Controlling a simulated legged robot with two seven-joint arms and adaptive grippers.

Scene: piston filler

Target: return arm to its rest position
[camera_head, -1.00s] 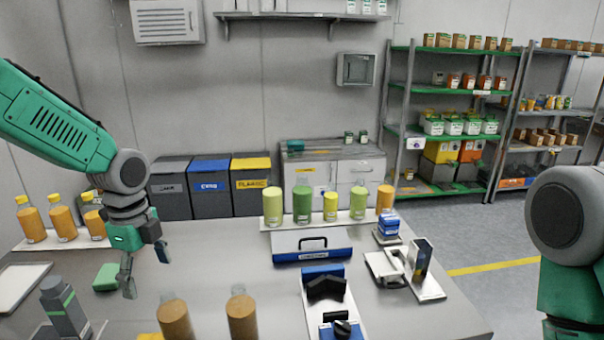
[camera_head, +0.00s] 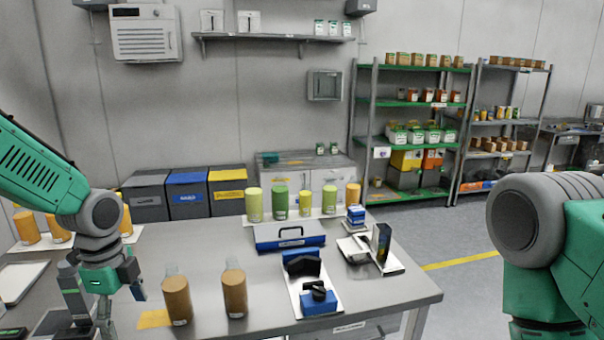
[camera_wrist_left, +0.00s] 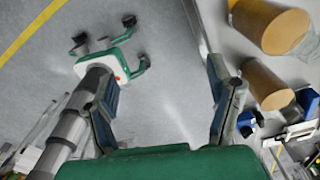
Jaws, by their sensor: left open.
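My left gripper (camera_head: 122,308) hangs over the front left of the grey table, with its fingers apart and nothing between them. In the left wrist view the two fingers (camera_wrist_left: 160,78) are spread wide, with grey floor behind them. Two brown-orange bottles, a left one (camera_head: 177,298) and a right one (camera_head: 234,290), stand to the right of the gripper, apart from it. They also show at the right of the left wrist view (camera_wrist_left: 270,85). My right arm enters at the right edge of the head view; its gripper is out of view.
A grey-green dispenser (camera_head: 75,288) stands close beside the left gripper. A blue case (camera_head: 288,237), a blue-black fixture (camera_head: 312,290) and a row of green and yellow bottles (camera_head: 280,203) occupy the table's middle and back. The front right tabletop (camera_head: 395,290) is clear.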

